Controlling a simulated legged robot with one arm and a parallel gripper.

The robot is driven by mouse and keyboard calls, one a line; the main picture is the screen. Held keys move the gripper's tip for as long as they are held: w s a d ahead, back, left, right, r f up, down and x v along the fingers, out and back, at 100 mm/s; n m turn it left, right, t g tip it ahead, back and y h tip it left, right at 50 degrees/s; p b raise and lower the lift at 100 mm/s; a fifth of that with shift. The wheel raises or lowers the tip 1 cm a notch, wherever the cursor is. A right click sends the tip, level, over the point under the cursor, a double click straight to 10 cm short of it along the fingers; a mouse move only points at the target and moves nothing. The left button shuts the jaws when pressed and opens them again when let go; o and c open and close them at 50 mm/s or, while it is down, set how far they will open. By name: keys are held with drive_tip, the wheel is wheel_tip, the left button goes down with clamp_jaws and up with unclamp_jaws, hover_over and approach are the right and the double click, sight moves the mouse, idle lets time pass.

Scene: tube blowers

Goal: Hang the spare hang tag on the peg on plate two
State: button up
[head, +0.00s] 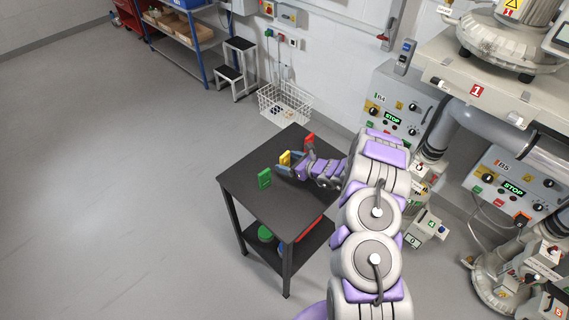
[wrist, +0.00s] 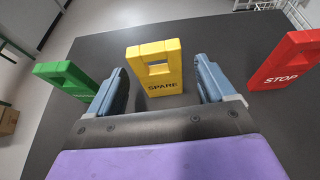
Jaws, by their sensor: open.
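The spare hang tag (wrist: 158,75) is yellow, stands upright on the black table, and reads SPARE below a rectangular hole. In the head view the yellow tag (head: 285,157) is partly hidden by my gripper. My gripper (wrist: 160,80) is open, with one blue-grey finger on each side of the yellow tag. The tag stands between or just beyond the fingertips, with a gap on each side; in the head view my gripper (head: 286,164) is low over the table. I cannot make out plate two or its peg for certain.
A green tag (head: 264,178) stands left of the yellow one and a red STOP tag (wrist: 287,62) stands right, both close to my gripper. The black table (head: 262,208) has bare room in front. Control boxes (head: 396,108) and machines line the right side.

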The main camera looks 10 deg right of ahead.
drive_tip(key=shift+d, duration=0.15)
drive_tip(key=shift+c, duration=0.5)
drive_tip(key=shift+a, duration=0.2)
drive_tip(key=c, duration=0.6)
drive_tip(key=shift+d, duration=0.1)
drive_tip(key=c, duration=0.4)
drive_tip(key=shift+r, duration=0.85)
drive_tip(key=s+f+p+v, duration=0.2)
drive_tip(key=f+p+v, duration=0.1)
drive_tip(key=v, duration=1.3)
drive_tip(key=w+a+r+m+t+h+b, duration=0.15)
drive_tip(key=w+r, duration=0.25)
drive_tip(key=r, duration=0.4)
drive_tip(key=w+a+r+p, duration=0.1)
drive_tip(key=w+a+r, duration=0.25)
drive_tip(key=r, duration=0.55)
drive_tip(key=s+a+r+m+h, duration=0.1)
drive_tip(key=a+r, duration=0.1)
drive_tip(key=r, duration=0.6)
drive_tip(key=s+a+r+m+t+h+b, duration=0.1)
drive_tip(key=a+r+m+h, duration=0.1)
drive_tip(key=r, duration=0.5)
drive_tip(key=shift+s+a+r, duration=0.35)
drive_tip(key=shift+r, duration=0.05)
